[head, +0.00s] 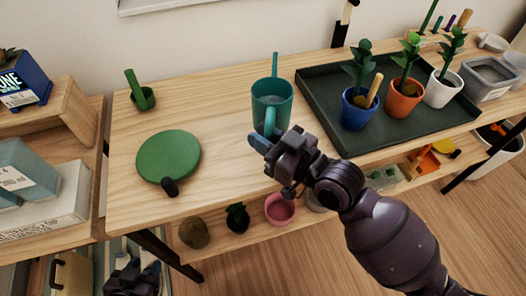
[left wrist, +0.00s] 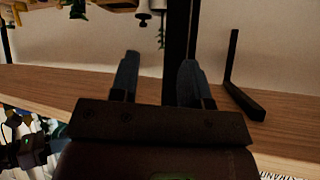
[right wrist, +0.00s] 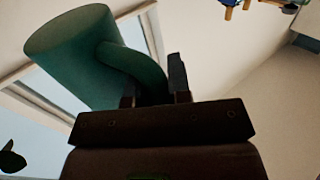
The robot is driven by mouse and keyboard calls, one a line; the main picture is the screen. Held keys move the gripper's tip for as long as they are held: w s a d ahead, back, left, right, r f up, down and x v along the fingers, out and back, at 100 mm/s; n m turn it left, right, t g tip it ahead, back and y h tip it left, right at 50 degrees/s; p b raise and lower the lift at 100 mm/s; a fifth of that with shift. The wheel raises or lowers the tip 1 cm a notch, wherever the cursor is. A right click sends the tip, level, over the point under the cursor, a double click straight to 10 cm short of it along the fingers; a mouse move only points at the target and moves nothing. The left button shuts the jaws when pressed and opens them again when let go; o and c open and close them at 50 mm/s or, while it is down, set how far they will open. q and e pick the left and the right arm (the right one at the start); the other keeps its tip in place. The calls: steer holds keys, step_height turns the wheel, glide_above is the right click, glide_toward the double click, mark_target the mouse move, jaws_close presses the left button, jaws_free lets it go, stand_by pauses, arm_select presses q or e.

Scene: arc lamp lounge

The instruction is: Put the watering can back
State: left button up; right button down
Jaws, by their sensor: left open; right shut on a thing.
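The teal watering can (head: 272,100) is upright over the middle of the wooden bench, left of the dark tray; I cannot tell whether its base touches the wood. Its thin spout points up and its handle faces me. My right gripper (head: 270,142) is shut on the handle. In the right wrist view the watering can (right wrist: 75,55) fills the upper left, its handle running between the fingers (right wrist: 153,85). My left gripper (head: 135,265) is low at the bottom left, below the bench top. Its fingers (left wrist: 160,80) stand apart and empty in the left wrist view.
A dark green tray (head: 315,88) holds blue, orange and white plant pots at the right. A round green disc (head: 168,155) with a dark knob lies front left. A lower shelf holds a pink bowl (head: 280,210).

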step_height(320, 180, down, 5)
steer(key=shift+r+b, duration=0.1)
steer(key=shift+b, duration=0.75)
steer(key=shift+f, duration=0.3)
arm_select(q)
steer(key=shift+s+f, duration=0.2)
steer(key=shift+f, duration=0.3)
steer(key=shift+s+f, duration=0.15)
steer(key=shift+f, duration=0.3)
steer(key=shift+f, duration=0.15)
arm_select(e)
steer(key=shift+f, duration=0.2)
steer(key=c, duration=1.1)
jaws_free()
steer(key=shift+o, duration=0.2)
